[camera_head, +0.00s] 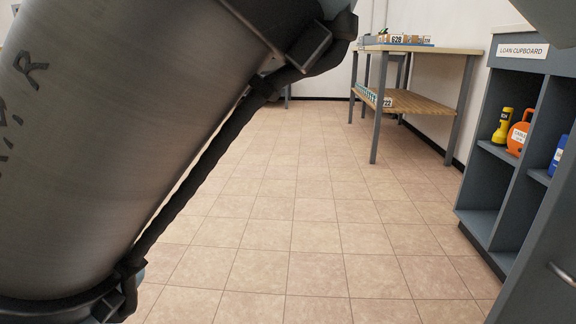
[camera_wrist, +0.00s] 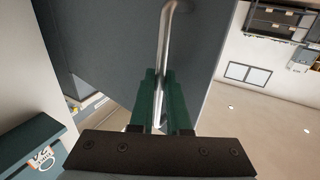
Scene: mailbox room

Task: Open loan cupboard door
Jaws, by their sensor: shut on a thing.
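The grey loan cupboard (camera_head: 506,62) stands at the right of the head view, with its shelves in sight. Its grey door (camera_head: 540,262) is swung open and fills the lower right corner; a metal handle (camera_head: 562,275) shows on it. In the wrist view the door (camera_wrist: 100,45) fills the middle. My gripper (camera_wrist: 159,74) has its green fingers shut on the upright metal bar handle (camera_wrist: 166,28). The gripper does not show in the head view.
A yellow torch (camera_head: 502,126), an orange round item (camera_head: 518,134) and a blue item (camera_head: 558,155) stand on the cupboard's shelf. A table (camera_head: 440,50) with a slatted lower shelf stands beyond. The tiled floor (camera_head: 320,210) is clear.

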